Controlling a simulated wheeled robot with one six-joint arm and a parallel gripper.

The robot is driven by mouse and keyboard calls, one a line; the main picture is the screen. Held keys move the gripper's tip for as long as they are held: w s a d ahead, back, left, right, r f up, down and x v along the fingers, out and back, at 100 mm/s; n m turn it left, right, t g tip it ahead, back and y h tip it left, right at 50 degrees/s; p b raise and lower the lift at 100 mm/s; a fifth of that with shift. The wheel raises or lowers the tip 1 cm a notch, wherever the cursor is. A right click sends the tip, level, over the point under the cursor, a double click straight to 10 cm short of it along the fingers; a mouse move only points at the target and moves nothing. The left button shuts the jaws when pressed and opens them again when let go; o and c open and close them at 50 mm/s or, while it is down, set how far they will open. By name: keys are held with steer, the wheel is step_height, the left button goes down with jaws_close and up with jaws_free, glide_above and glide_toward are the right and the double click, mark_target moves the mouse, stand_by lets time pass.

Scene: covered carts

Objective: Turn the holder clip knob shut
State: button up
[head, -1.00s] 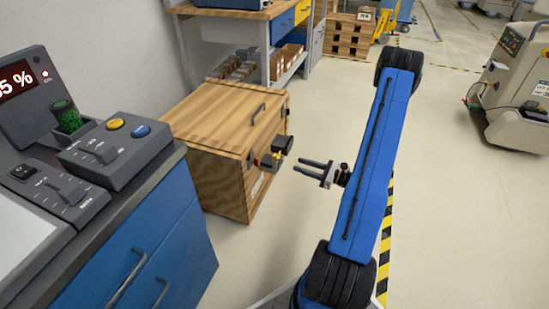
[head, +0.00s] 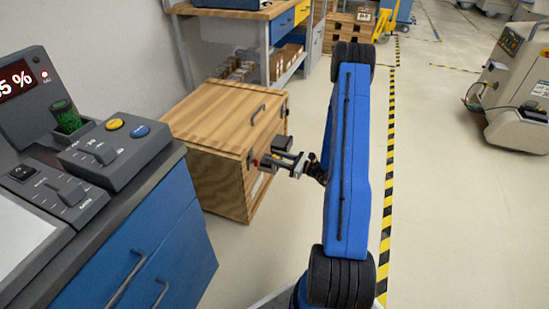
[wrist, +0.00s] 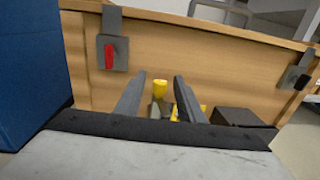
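The wooden box (head: 205,170) stands on the floor left of my arm, with the clip hardware on its right-hand side. In the wrist view a yellow knob (wrist: 160,88) shows between my two fingers, with more yellow parts just below and to its right. My gripper (wrist: 160,76) is open, its fingers on either side of the knob; I cannot tell whether they touch it. In the head view my gripper (head: 272,161) is up against the hardware and hides most of the knob. A dark block (wrist: 237,117) sits right of the fingers.
A grey plate with a red tab (wrist: 110,53) is at upper left on the wooden face, and a dark latch (wrist: 295,75) is at right. A blue cabinet with a control console (head: 115,150) stands close on the left. Open floor lies to the right.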

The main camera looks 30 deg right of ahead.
steer(key=shift+w+a, duration=0.1)
steer(key=shift+w, duration=0.05)
jaws_close()
steer(key=shift+n+y, duration=0.3)
steer(key=shift+y, duration=0.1)
steer(key=n+g+y, duration=0.2)
steer(key=g+y, duration=0.1)
steer(key=shift+n, duration=0.4)
steer(key=n+g+y, duration=0.1)
steer(key=n+g, duration=0.1)
steer(key=g, duration=0.1)
steer(key=n+g+y, duration=0.2)
steer(key=g, duration=0.1)
steer(key=shift+w+n+g+y, duration=0.1)
steer(key=shift+n+g+y, duration=0.2)
steer(key=shift+g, duration=0.1)
steer(key=n+g, duration=0.3)
steer(key=g, duration=0.2)
steer(key=shift+n+y, duration=0.3)
steer(key=shift+y, duration=0.1)
steer(key=shift+n+g+h, duration=0.3)
steer(key=shift+n+g, duration=1.2)
steer(key=shift+g, duration=1.5)
